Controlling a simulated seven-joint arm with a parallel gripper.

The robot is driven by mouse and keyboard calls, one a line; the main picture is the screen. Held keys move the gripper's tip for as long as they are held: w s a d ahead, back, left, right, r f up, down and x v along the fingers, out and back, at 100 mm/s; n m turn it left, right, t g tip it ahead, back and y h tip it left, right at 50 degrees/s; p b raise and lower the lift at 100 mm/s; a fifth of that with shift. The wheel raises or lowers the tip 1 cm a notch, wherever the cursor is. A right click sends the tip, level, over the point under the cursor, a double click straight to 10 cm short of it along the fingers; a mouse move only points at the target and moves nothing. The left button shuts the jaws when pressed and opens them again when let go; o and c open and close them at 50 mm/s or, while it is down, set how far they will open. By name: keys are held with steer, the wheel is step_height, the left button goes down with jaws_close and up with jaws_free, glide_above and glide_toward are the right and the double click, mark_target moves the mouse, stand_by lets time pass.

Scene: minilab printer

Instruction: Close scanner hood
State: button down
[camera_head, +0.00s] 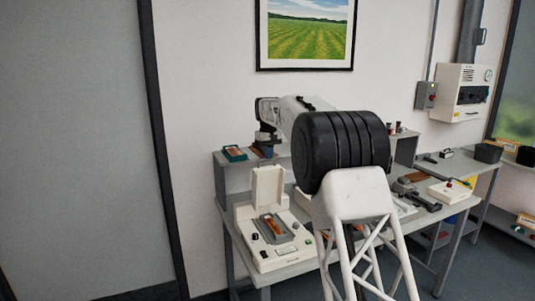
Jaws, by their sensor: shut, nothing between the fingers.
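The scanner (283,252) is a low white box on the left part of the grey bench, with small knobs on its top. Its hood (269,187) stands upright, raised at the back of the box. A brown piece (272,224) sits in a dark grey frame on the scanner's top. My gripper (264,143) is small in the picture, above and behind the hood near the shelf, and apart from the hood. It looks shut and empty. Its fingertips are hard to make out.
The grey shelf (222,178) at the back holds a teal tray (234,153). My arm hides the bench's middle. A white box (449,192) and small tools lie at the right. A wall unit (462,92) hangs above. The space above the scanner looks clear.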

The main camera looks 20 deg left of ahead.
steer(key=shift+s+d+f, duration=0.1)
steer(key=shift+s+d, duration=0.4)
stand_by(0.3)
steer(key=shift+s+d+f+t+y, duration=2)
steer(key=shift+s+d+f, duration=0.2)
steer(key=shift+s+d, duration=1.4)
steer(key=shift+t+y, duration=0.5)
steer(key=s+d+f, duration=0.2)
steer(key=f, duration=0.4)
steer(key=s+d+f, duration=0.2)
steer(key=f, duration=0.4)
steer(key=s+d+f, duration=0.3)
steer(key=f, duration=0.4)
steer(key=shift+f, duration=0.6)
steer(key=shift+s+d+f, duration=0.1)
